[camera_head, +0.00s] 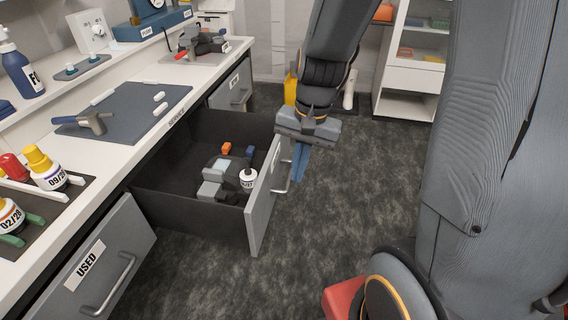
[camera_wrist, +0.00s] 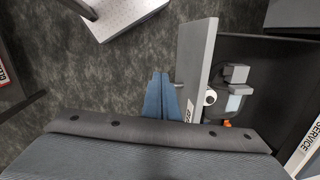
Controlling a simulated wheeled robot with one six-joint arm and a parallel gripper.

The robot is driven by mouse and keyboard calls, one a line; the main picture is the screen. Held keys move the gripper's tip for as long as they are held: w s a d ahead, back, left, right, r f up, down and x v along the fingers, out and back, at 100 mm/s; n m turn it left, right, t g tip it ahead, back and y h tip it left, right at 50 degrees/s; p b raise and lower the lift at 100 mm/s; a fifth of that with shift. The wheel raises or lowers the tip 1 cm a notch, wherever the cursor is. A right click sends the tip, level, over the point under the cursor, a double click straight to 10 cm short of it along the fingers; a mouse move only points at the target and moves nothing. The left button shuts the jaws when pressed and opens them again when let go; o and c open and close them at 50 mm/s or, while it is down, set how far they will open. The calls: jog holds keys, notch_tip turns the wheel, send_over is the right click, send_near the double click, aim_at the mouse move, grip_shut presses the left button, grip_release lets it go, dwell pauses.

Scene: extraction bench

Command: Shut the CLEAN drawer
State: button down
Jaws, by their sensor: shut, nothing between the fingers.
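A drawer (camera_head: 262,208) stands pulled out from the bench, with a grey front and dark box. The label on its front is partly seen edge-on and I cannot read it fully; I take it as the CLEAN drawer. Its bar handle (camera_head: 286,179) is on the outer side. The wrist view shows the fingers (camera_wrist: 161,95) together beside the drawer front (camera_wrist: 196,65); contact is unclear.
A drawer labelled USED (camera_head: 100,262) is in the near left, and another grey drawer (camera_head: 233,90) lies beyond the open one. The counter (camera_head: 120,160) above holds bottles, a mat and tools. Carpet floor (camera_head: 350,190) is clear right of the drawer. A white shelf (camera_head: 408,75) stands behind.

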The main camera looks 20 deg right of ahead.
jog(key=w+d+f+m+t+y+p, duration=0.1)
jog(key=w+d+f+m+p, duration=0.15)
jog(key=w+m, duration=0.55)
jog(key=w+d+f+m+t+y+p, duration=0.1)
jog(key=w+d+f+m, duration=0.15)
jog(key=w+m, duration=0.5)
notch_tip(320, 180, down, 9)
jog(key=w+a+m, duration=0.1)
jog(key=a, duration=0.1)
jog(key=shift+w+a+r, duration=0.2)
jog(key=shift+w+a, duration=0.1)
jog(key=shift+w+a, duration=0.1)
